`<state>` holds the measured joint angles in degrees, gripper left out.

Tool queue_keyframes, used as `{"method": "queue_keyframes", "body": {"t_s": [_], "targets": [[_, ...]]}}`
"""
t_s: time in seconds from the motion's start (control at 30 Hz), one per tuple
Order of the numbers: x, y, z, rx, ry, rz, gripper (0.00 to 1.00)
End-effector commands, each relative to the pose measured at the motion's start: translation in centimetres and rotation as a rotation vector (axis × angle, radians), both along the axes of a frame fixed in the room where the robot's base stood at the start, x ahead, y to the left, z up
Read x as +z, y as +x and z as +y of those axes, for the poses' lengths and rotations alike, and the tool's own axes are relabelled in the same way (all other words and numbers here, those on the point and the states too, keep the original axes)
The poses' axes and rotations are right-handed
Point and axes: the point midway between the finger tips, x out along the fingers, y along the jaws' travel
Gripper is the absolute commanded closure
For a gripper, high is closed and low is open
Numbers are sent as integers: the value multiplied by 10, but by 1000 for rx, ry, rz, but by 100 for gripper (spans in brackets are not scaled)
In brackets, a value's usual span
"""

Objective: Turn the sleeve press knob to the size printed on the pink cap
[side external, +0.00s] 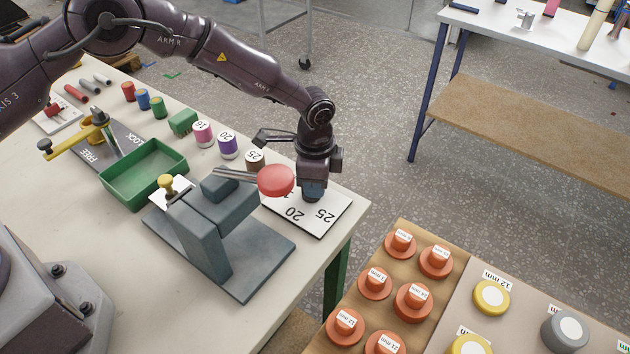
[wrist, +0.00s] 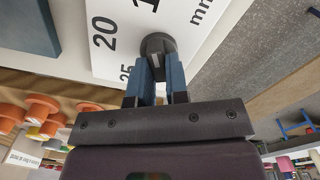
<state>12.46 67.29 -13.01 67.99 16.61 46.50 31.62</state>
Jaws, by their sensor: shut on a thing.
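The pink cap (side external: 203,134) stands on the bench with a small number on top, perhaps 16, hard to read. The sleeve press (side external: 210,225) is blue-grey with a red round handle end (side external: 276,180). Its white dial plate (side external: 335,217) lies at the bench's right corner, printed 20 and 25. In the wrist view the plate (wrist: 118,65) shows 20, part of 25, a cut-off number starting with 1, and mm. My gripper (side external: 312,197) points down over the plate. Its blue fingers (wrist: 157,82) are shut on the dark round knob (wrist: 158,45). The knob's setting is unclear.
A purple cap (side external: 227,145) marked 20 and a brown cap (side external: 255,159) marked 25 stand beside the pink one. A green tray (side external: 143,174) lies left of the press. A board of orange knobs (side external: 412,300) is at lower right. The press handle is close to my gripper.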

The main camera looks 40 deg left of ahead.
Motion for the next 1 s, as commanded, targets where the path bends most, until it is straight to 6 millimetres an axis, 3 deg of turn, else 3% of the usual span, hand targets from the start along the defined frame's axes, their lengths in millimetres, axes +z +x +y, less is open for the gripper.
{"method": "queue_keyframes", "body": {"t_s": [0.23, 0.27, 0.37, 0.73, 0.87, 1.0], "targets": [[0, 1, 0, -5, -1, -5, 100], [0, 1, 0, -5, -1, -5, 81], [0, 1, 0, -4, 0, -4, 60], [6, 1, 0, -2, -1, -3, 60], [26, 1, 0, -1, -1, -4, 60], [58, 1, 0, -2, -2, -7, 60]]}}
